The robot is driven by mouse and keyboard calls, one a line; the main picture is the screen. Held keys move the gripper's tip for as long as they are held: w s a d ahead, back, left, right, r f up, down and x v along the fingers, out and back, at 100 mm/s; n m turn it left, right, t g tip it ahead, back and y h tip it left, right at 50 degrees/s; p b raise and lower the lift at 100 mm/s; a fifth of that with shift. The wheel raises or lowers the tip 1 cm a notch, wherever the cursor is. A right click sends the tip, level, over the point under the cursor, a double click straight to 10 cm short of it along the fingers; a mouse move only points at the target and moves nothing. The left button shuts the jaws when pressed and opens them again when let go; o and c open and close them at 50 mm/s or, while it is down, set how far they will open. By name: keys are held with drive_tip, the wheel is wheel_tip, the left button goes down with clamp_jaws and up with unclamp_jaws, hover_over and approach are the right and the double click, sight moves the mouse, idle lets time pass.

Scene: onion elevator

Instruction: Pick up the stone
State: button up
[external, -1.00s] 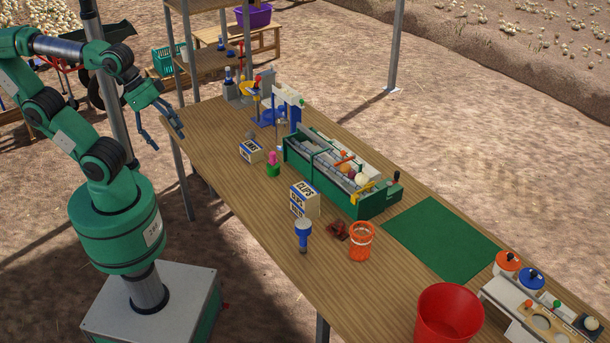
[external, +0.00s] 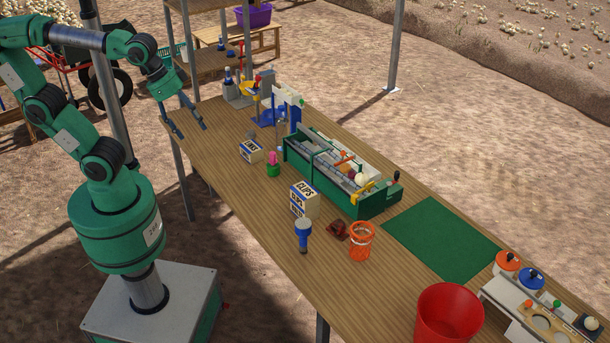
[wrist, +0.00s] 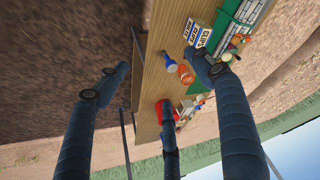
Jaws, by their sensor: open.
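A small grey rounded lump (external: 250,135), perhaps the stone, lies on the wooden table (external: 225,185) behind a small labelled box (external: 250,151); the box partly hides it. It is too small to be sure of. My gripper (external: 188,126) is over the far left end of the table, left of the lump and apart from it. Its fingers are spread, point downward and hold nothing. In the wrist view my gripper (wrist: 150,75) also shows open, with the table seen between and beyond the fingers. I cannot make out the lump there.
A green sorting trough (external: 345,180) stands along the far side. A CLIPS box (external: 304,200), a blue flashlight (external: 303,235), a dark red item (external: 338,230), an orange basket (external: 361,241) and a red bucket (external: 449,313) stand nearer. A green mat (external: 442,238) is bare.

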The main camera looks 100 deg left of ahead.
drive_tip(key=w+a+f+n+g, duration=0.15)
drive_tip(key=w+a, duration=0.25)
drive_tip(key=a, duration=0.5)
drive_tip(key=w+a+f+n+y, duration=0.15)
drive_tip(key=w+a, duration=0.25)
drive_tip(key=a, duration=0.4)
drive_tip(key=w+a+f+n+g+h, duration=0.1)
drive_tip(key=w+a+f, duration=0.1)
drive_tip(key=w+a, duration=0.5)
drive_tip(key=n+g+h, duration=0.1)
drive_tip(key=n+g, duration=0.2)
drive_tip(key=n, duration=0.3)
hover_over(250, 131)
wheel_tip(250, 131, down, 28)
drive_tip(key=shift+d+r+t+p, duration=0.2)
drive_tip(key=shift+t+p, duration=0.05)
drive_tip(key=shift+p, duration=0.1)
wheel_tip(250, 131, down, 8)
drive_tip(key=shift+r+b, duration=0.1)
drive_tip(key=shift+b, duration=0.55)
drive_tip(key=shift+f, duration=0.4)
